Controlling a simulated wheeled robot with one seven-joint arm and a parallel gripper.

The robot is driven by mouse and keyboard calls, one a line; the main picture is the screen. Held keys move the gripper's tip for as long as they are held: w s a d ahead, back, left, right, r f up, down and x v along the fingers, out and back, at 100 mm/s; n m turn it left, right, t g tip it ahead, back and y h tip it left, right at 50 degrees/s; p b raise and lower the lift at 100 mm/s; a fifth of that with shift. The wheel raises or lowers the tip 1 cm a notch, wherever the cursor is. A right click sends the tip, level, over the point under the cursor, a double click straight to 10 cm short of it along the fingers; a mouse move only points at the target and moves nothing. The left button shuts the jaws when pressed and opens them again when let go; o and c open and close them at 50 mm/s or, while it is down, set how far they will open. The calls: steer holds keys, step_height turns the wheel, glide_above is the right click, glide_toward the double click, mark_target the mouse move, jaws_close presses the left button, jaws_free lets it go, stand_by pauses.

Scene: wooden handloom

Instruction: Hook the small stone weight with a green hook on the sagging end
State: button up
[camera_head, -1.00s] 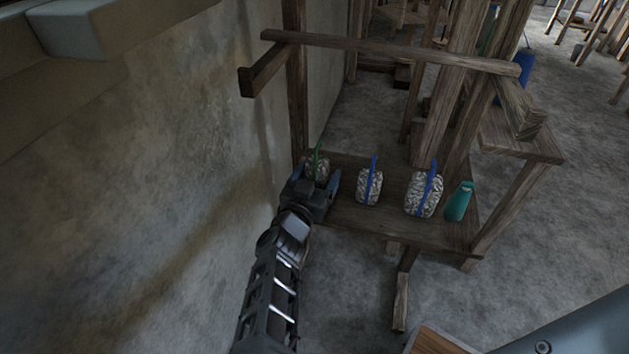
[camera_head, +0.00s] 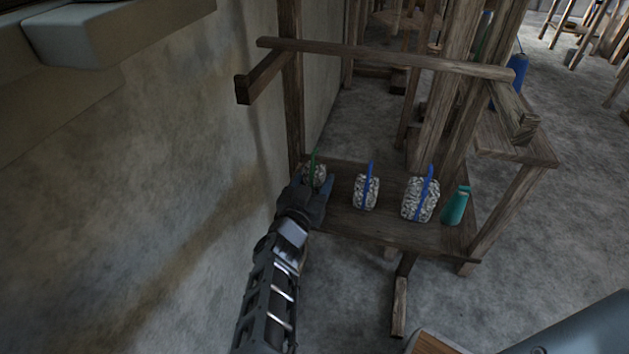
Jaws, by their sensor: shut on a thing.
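The small stone weight (camera_head: 319,174) with a green hook (camera_head: 314,158) is at the left end of the low wooden shelf. My gripper (camera_head: 314,187) is at it from the front, shut on it, with its fingers on either side. The fingers and wrist hide the weight's lower part, so I cannot tell whether it touches the shelf. The green hook points up above the fingers. A wooden beam (camera_head: 385,57) runs across the loom above the shelf. I cannot make out which end sags.
On the shelf (camera_head: 385,226) stand a medium stone weight with a blue hook (camera_head: 366,192), a larger one with a blue hook (camera_head: 419,200) and a teal bottle (camera_head: 455,206). A wall (camera_head: 200,160) is close on the left. Wooden posts (camera_head: 452,110) rise behind the weights.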

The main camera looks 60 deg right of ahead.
steer(key=shift+r+p, duration=1.05)
steer(key=shift+r, duration=0.25)
steer(key=p+v, duration=0.1)
steer(key=v, duration=1.3)
steer(key=shift+s, duration=0.1)
